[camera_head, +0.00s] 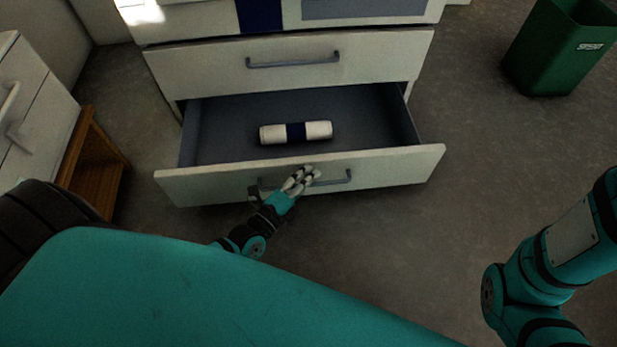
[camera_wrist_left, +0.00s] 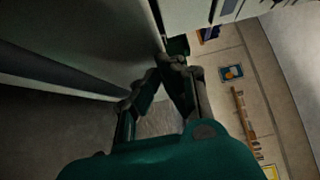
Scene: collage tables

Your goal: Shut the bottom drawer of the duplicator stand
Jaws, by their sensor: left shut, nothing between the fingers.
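The bottom drawer (camera_head: 400,172) of the white duplicator stand (camera_head: 200,65) is pulled well out, below a shut upper drawer with a grey handle. Inside the open drawer lies a white roll with a dark blue band (camera_head: 318,131). My left gripper (camera_head: 303,176) is shut and empty, at the drawer's front panel by its grey handle (camera_head: 338,181); I cannot tell whether it touches. In the left wrist view the left gripper's fingers (camera_wrist_left: 166,68) are close to a pale panel (camera_wrist_left: 75,40). My right arm shows at the right of the head view; its gripper is out of view.
A green bin (camera_head: 557,50) stands on the floor at the back right. A white cabinet (camera_head: 35,105) and a wooden piece (camera_head: 93,160) stand at the left. The grey floor to the right of the drawer is clear.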

